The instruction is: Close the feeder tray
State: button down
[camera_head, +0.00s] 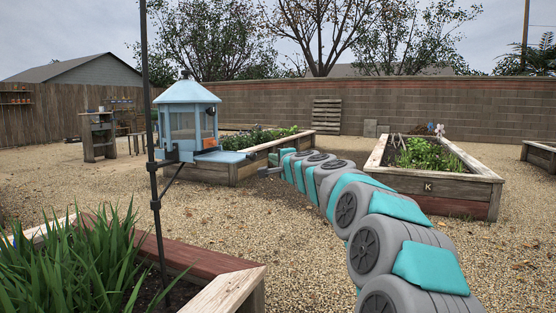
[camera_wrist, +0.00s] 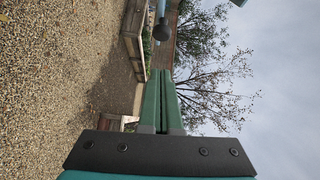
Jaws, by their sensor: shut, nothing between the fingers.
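The light blue feeder (camera_head: 190,122) is mounted on a dark pole in the head view. Its flat blue tray (camera_head: 222,157) sticks out to the right from the feeder's base, so it stands open. In the wrist view, a dark round knob (camera_wrist: 161,33) shows on the end of a narrow light blue part, probably the tray edge (camera_wrist: 161,8).
A planted raised bed (camera_head: 247,168) lies behind the tray and gripper. Another bed, marked K (camera_head: 440,188), stands to the right of my arm. A near bed (camera_head: 205,262) with tall leaves is at lower left by the dark pole (camera_head: 150,100). Open gravel lies between.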

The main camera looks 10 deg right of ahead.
jog(key=shift+w+a+f+p, duration=0.1)
jog(key=shift+w+a+p, duration=0.2)
jog(key=shift+w+a, duration=1.4)
jog(key=shift+a, duration=0.1)
